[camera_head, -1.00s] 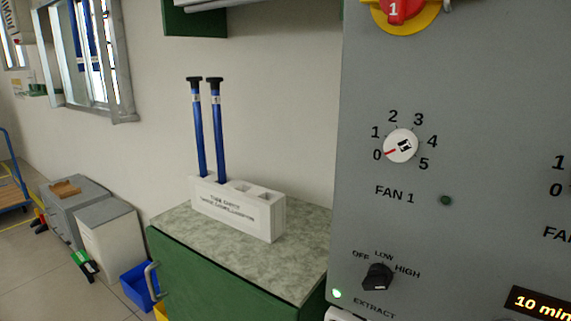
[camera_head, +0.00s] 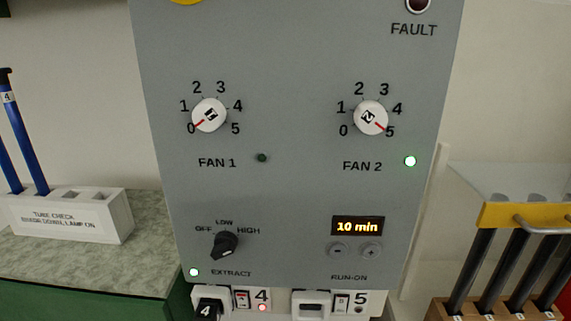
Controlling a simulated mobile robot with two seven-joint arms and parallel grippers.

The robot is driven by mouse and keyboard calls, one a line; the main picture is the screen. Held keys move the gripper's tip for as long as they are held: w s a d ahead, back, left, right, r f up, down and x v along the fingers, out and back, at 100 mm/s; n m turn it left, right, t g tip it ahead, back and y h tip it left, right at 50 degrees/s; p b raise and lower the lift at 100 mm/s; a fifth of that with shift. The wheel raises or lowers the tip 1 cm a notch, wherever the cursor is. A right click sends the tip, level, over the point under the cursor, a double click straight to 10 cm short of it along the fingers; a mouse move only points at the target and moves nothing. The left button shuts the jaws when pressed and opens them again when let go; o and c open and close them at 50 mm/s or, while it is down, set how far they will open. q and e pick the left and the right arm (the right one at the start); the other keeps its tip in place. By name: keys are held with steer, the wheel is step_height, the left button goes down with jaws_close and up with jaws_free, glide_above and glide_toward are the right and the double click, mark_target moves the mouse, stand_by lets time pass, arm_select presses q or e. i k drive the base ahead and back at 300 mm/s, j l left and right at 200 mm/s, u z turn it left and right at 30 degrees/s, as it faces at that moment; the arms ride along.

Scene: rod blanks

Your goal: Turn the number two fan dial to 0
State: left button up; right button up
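The fan 2 dial (camera_head: 370,118) is a white round knob marked 2 on the right half of the grey control panel (camera_head: 290,190). Its red pointer aims down and right at the 5 on its scale of 0 to 5. The green lamp (camera_head: 410,161) beside the FAN 2 label is lit. The fan 1 dial (camera_head: 209,115), marked 1, is on the left half with its red pointer at 0, and its lamp (camera_head: 262,158) is dark. Neither of my grippers is in view.
Below are the black extract knob (camera_head: 224,246) and a run-on display (camera_head: 358,226) reading 10 min. A white block (camera_head: 75,217) with blue rods stands left; a wooden rack (camera_head: 440,309) with dark rods stands right.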

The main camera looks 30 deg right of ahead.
mark_target(370, 117)
steer(key=z, duration=1.4)
